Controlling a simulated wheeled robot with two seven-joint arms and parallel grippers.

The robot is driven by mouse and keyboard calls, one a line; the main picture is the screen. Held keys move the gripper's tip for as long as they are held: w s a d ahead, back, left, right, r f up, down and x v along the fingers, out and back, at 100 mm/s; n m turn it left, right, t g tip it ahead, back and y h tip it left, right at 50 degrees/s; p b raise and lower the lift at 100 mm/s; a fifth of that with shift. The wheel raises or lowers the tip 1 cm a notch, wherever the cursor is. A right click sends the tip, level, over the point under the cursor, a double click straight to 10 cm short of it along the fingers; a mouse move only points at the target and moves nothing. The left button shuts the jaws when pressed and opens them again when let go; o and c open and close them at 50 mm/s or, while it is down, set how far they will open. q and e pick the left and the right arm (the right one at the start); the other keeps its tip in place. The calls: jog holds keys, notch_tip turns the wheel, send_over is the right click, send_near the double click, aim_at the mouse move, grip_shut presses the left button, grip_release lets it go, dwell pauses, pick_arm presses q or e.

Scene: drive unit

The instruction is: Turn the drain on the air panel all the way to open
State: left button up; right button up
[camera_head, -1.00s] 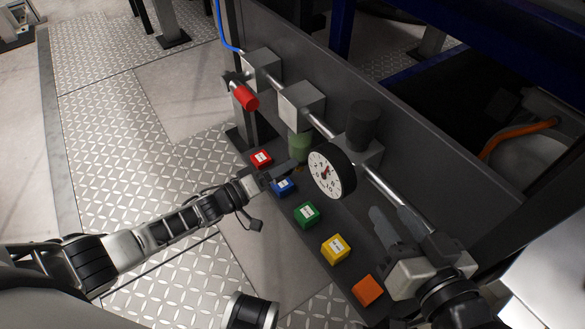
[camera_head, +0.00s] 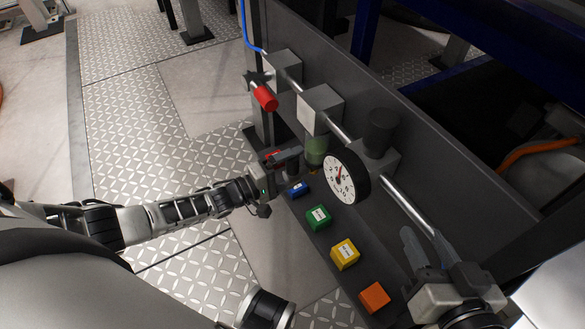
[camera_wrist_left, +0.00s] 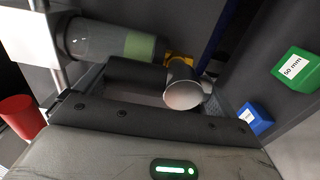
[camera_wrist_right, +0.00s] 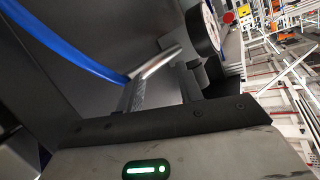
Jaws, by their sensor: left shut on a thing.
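The drain (camera_wrist_left: 180,60) is a small yellow fitting with a pale round-ended part, below the clear, green-banded filter bowl (camera_wrist_left: 108,42). In the head view the bowl (camera_head: 316,150) hangs under a grey block on the air panel (camera_head: 385,130); the drain there is mostly hidden. My left gripper (camera_head: 292,155) is at the bowl's lower end, its dark fingers shut on the drain; their exact contact is partly hidden. My right gripper (camera_head: 425,250) is empty, its fingers apart, near the right end of the panel's pipe.
A round gauge (camera_head: 340,177) stands just right of the bowl. A red handle (camera_head: 264,97) is at left. Blue (camera_head: 298,189), green (camera_head: 318,217), yellow (camera_head: 345,253) and orange (camera_head: 374,297) blocks line the ledge.

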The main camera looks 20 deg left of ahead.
pick_arm(q)
jog(key=shift+s, duration=0.1)
jog(key=o, duration=1)
jog(key=shift+a, duration=0.1)
jog(key=shift+s+a, duration=0.25)
jog(key=shift+s, duration=0.1)
jog(key=p+v, duration=0.2)
jog(key=v, duration=1.3)
jog(key=shift+s+p, duration=0.1)
jog(key=shift+p, duration=0.2)
pick_arm(e)
jog(key=shift+w+d+f+g+h, duration=0.1)
jog(key=shift+d+f+g+h, duration=0.45)
jog(key=shift+f, duration=0.2)
jog(key=shift+a, duration=0.2)
